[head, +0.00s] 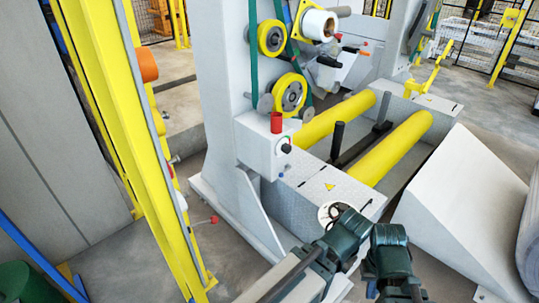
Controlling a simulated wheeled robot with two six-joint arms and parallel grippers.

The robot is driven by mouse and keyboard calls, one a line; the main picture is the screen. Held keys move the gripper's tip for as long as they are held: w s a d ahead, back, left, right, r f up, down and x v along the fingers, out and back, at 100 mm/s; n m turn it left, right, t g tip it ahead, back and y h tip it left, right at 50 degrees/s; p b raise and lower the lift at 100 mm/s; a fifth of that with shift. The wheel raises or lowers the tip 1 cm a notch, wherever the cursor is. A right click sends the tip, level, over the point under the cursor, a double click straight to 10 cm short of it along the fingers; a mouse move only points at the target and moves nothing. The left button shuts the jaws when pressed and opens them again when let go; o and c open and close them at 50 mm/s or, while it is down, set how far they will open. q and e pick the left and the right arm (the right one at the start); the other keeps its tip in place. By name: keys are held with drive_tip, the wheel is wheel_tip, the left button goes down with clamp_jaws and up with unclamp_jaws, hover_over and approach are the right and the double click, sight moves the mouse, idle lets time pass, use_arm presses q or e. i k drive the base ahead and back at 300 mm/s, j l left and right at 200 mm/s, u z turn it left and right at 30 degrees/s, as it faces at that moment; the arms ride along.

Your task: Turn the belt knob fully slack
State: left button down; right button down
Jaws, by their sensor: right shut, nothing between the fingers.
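A round white dial with a dark knob (329,210) sits on the near end of the grey machine bed, in the lower middle of the head view. My right gripper (346,221) is shut and empty beside the dial, at its lower right. The dark wrist overlaps part of the dial, and I cannot tell whether the fingers touch the knob. The knob's exact setting is too small to read. A green belt (254,55) runs by yellow-rimmed wheels (272,38) on the upright machine column. My left gripper is not in view.
A control box (262,150) with a red cylinder (277,122) on top and a black knob is on the column. Two yellow rollers (395,148) lie along the bed. A grey wedge ramp (455,215) stands at the right. A yellow frame post (125,120) rises at the left.

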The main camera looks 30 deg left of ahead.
sight(286, 148)
drive_tip(key=i+l, duration=0.2)
drive_tip(key=i, duration=0.2)
drive_tip(key=i+l+u, duration=0.1)
drive_tip(key=i, duration=0.35)
drive_tip(key=l, duration=0.1)
